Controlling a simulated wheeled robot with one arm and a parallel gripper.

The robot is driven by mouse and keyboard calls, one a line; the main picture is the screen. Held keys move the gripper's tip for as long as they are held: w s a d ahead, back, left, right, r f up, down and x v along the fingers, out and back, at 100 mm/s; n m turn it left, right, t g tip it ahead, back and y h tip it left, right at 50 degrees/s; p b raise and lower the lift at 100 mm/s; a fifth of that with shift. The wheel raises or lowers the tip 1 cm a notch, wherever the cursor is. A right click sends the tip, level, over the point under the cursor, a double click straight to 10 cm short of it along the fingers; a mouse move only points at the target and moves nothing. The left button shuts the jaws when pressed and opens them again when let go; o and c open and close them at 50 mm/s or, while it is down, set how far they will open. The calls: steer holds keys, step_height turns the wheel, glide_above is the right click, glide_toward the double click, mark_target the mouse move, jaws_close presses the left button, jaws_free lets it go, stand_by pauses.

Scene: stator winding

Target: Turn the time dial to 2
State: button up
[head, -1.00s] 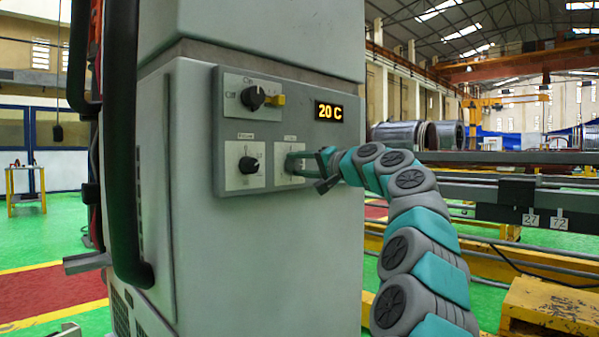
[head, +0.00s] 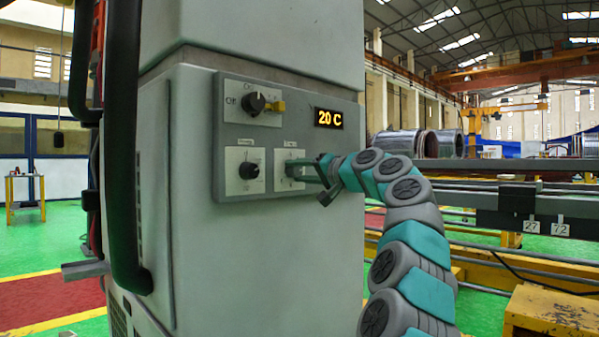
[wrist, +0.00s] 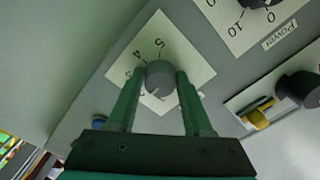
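The time dial (wrist: 158,77) is a grey round knob on a white square plate (wrist: 183,60). In the wrist view 4 and 5 are readable on its scale; a pale mark on the knob points toward the lower edge, where the numbers are hard to read. My gripper (wrist: 161,72) has one green finger on each side of the knob, with narrow gaps seeming to show; I cannot tell whether either finger touches. In the head view my gripper (head: 298,172) reaches the lower right plate of the control panel (head: 290,137) and hides the dial.
The power dial (head: 249,171) is left of the time dial in the head view. The display (head: 329,117) reads 20 C. A dark handle bar (head: 122,150) stands at the cabinet's left.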

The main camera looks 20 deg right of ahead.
mark_target(298, 169)
steer(key=o, duration=0.4)
steer(key=shift+b+v, duration=0.3)
steer(key=shift+v, duration=3.65)
steer(key=shift+a, duration=0.15)
